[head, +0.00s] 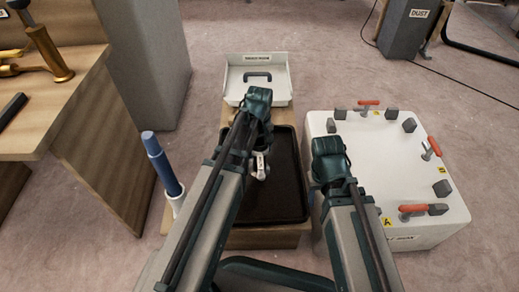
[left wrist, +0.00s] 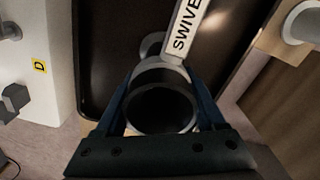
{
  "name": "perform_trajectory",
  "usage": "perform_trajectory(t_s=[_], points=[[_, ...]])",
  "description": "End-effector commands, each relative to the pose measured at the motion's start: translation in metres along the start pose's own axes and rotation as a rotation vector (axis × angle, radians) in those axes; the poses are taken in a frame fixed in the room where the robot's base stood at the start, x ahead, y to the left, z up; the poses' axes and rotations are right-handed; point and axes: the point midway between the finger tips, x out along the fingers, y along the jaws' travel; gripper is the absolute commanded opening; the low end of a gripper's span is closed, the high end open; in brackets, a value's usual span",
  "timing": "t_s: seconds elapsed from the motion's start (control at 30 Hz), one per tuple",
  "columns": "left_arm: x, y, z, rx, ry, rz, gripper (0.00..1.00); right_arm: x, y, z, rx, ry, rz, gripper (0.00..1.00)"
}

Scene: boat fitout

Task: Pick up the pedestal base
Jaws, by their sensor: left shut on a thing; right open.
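My left gripper (head: 259,150) points down over the black tray (head: 287,185). In the left wrist view its two blue fingers are shut on opposite sides of a grey round tube (left wrist: 161,106) with a dark open mouth, which I take to be the pedestal base. A pale strip with the partly cut-off label SWIVEL (left wrist: 187,30) shows just behind the tube. In the head view the arm hides most of the held piece. I cannot tell whether it touches the tray. My right gripper (head: 325,178) is open, beside the white box's left edge, with its fingers mostly hidden.
The white box (head: 375,165) with red-handled clamps and grey blocks stands right of the tray. A white bin (head: 283,85) with a dark handle sits behind the tray. A blue post (head: 161,162) in a white holder stands at left, near a wooden bench (head: 75,95).

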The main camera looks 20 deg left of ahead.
Motion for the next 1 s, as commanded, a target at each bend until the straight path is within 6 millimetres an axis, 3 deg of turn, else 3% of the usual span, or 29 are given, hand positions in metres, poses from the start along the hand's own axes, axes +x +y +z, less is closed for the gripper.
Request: perform_trajectory(t_s=[0.2,0.47,1.0], points=[[-0.015,0.0,0.0,0.0,0.0,0.0,0.0,-0.015,0.002,0.001,-0.003,0.0,0.0,0.5],[-0.014,0.0,0.027,0.002,0.0,0.0,0.0,-0.013,0.001,0.001,-0.003,0.0,0.0,0.5],[-0.023,0.005,0.124,0.004,0.0,0.0,0.0,-0.023,0.002,0.001,-0.005,0.0,0.0,0.5]])
